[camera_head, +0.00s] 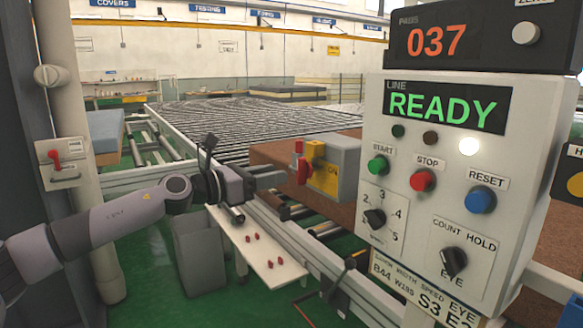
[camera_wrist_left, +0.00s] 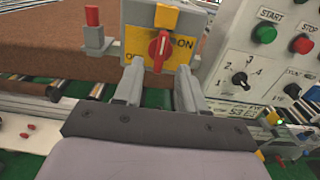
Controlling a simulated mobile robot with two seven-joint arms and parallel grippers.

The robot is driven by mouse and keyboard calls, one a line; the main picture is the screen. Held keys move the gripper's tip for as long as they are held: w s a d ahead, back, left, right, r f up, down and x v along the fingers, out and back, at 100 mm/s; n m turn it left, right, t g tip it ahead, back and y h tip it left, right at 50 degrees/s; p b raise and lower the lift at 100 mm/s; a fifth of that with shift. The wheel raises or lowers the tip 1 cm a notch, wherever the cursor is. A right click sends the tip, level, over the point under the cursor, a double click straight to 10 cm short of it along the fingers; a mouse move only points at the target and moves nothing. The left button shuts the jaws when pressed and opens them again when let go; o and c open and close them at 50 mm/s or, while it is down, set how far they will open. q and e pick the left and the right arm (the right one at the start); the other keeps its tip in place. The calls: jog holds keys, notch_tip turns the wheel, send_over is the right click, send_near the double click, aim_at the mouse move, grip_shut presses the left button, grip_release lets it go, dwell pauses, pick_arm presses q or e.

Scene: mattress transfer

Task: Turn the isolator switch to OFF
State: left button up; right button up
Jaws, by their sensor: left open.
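The isolator switch is a grey box (camera_head: 346,165) with a yellow face and a red knob (camera_head: 303,171) on its front. In the left wrist view the red knob (camera_wrist_left: 160,50) stands roughly upright, with ON readable on its right and an OFF label partly hidden at lower left. My left gripper (camera_head: 278,180) is open in front of the switch. In the left wrist view its fingertips (camera_wrist_left: 159,75) lie either side of and below the knob. They look apart from the knob, with nothing between them. My right gripper is not in view.
A control panel (camera_head: 462,130) with buttons and dials, reading READY, stands close on the right. A red-topped post (camera_wrist_left: 94,30) is just left of the switch. A brown mattress (camera_head: 275,155) and roller conveyor (camera_head: 240,120) lie behind. A white tray (camera_head: 262,262) is below.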

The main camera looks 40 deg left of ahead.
aim_at(297, 169)
pick_arm(q)
jog(key=p+x, duration=0.2)
jog(key=x, duration=0.2)
jog(key=shift+w+d+r, duration=0.1)
jog(key=shift+w+r, duration=0.05)
jog(key=shift+w+d+p, duration=0.3)
jog(key=shift+w, duration=0.35)
grip_shut()
